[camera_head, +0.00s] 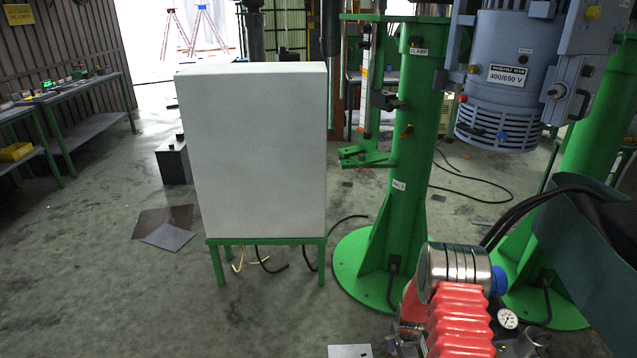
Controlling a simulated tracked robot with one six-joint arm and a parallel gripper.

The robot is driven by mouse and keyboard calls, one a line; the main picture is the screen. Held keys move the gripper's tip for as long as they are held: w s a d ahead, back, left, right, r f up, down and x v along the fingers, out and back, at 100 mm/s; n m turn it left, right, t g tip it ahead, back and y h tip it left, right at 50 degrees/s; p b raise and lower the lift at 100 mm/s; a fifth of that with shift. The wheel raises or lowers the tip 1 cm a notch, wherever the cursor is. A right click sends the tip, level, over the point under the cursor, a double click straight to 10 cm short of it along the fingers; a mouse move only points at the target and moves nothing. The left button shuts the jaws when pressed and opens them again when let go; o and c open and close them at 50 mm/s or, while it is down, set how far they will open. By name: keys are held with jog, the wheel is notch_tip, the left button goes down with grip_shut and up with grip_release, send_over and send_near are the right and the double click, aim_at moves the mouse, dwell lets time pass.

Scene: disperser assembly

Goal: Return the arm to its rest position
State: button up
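A red ribbed bellows (460,322) stands at the bottom right, with a banded steel cylinder (455,273) at its top. A blue part sits at the cylinder's right end and a round dial gauge (507,319) is just below it. These look like parts of my arm, but I cannot be sure. No gripper fingers can be made out, so neither their opening nor anything held shows.
A white cabinet (258,150) on a green stand is left of centre. A green column (405,170) stands right of it, with a grey-blue motor (507,90) at upper right. Cables lie on the floor. Benches (75,95) line the left wall; the left-front floor is clear.

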jog(key=s+a+r+n+g, duration=0.25)
jog(key=s+n, duration=0.25)
jog(key=s, duration=0.3)
jog(key=s+a+r+n+t, duration=0.1)
jog(key=s+r+n, duration=0.15)
jog(key=r, duration=0.75)
jog(key=s+a+r+n, duration=0.1)
jog(key=s+r+n, duration=0.15)
jog(key=r, duration=0.65)
jog(key=s+a+r+n+t, duration=0.1)
jog(key=a+r+n, duration=0.15)
jog(key=r, duration=0.75)
jog(key=s+a+r+n+t, duration=0.2)
jog(key=s+r, duration=0.4)
jog(key=r, duration=0.5)
jog(key=s+a+r+n+t, duration=0.2)
jog(key=s+r, duration=0.5)
jog(key=r, duration=0.5)
jog(key=shift+s+a+r+t, duration=0.25)
jog(key=shift+a+t, duration=0.2)
jog(key=shift+t, duration=0.7)
jog(key=shift+n, duration=0.25)
